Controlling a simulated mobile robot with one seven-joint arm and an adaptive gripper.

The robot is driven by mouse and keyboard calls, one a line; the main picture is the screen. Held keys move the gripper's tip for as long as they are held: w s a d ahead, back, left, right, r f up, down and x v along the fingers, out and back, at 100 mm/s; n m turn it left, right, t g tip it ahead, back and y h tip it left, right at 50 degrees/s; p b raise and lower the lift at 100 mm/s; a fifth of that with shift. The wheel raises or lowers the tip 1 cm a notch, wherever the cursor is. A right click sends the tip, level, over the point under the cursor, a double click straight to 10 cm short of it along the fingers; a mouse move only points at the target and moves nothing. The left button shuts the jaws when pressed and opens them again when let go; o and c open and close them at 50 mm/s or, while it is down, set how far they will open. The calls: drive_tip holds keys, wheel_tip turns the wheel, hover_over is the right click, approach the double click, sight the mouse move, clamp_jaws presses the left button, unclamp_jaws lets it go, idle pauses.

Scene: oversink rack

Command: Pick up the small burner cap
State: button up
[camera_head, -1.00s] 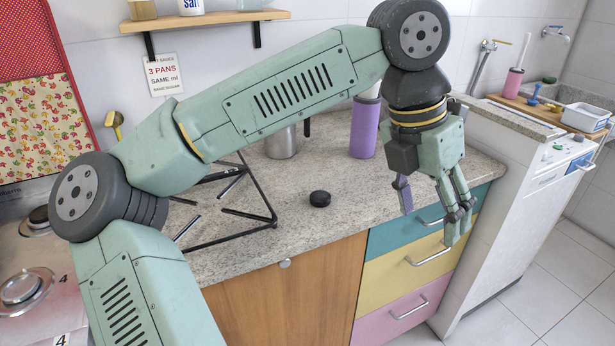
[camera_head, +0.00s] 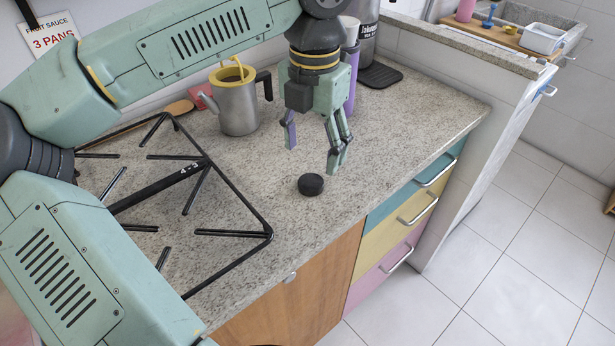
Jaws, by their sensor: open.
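The small burner cap (camera_head: 311,184) is a short black disc lying flat on the speckled stone counter (camera_head: 400,145), near its front edge. My gripper (camera_head: 314,158) points down with its fingers apart and nothing between them. In the picture the fingertips are just above the cap, one finger up and to its left and the others up and to its right. The fingers do not appear to touch the cap. The exact height of the fingertips above the counter is hard to tell.
A black pan-support grate (camera_head: 268,236) lies left of the cap. A dark canister (camera_head: 366,42) stands on a black mat (camera_head: 381,76). The counter right of the cap is clear.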

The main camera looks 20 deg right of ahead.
sight(311, 181)
drive_tip(key=shift+w+a+f+p, duration=0.1)
drive_tip(key=shift+f+p, duration=0.45)
drive_tip(key=shift+f, duration=1.2)
drive_tip(key=shift+w+f+p, duration=0.1)
drive_tip(key=shift+f+p, duration=0.45)
drive_tip(key=shift+f, duration=1.2)
drive_tip(key=shift+c, duration=0.6)
drive_tip(key=c, duration=1.1)
drive_tip(key=shift+r, duration=0.1)
drive_tip(key=shift+c, duration=0.2)
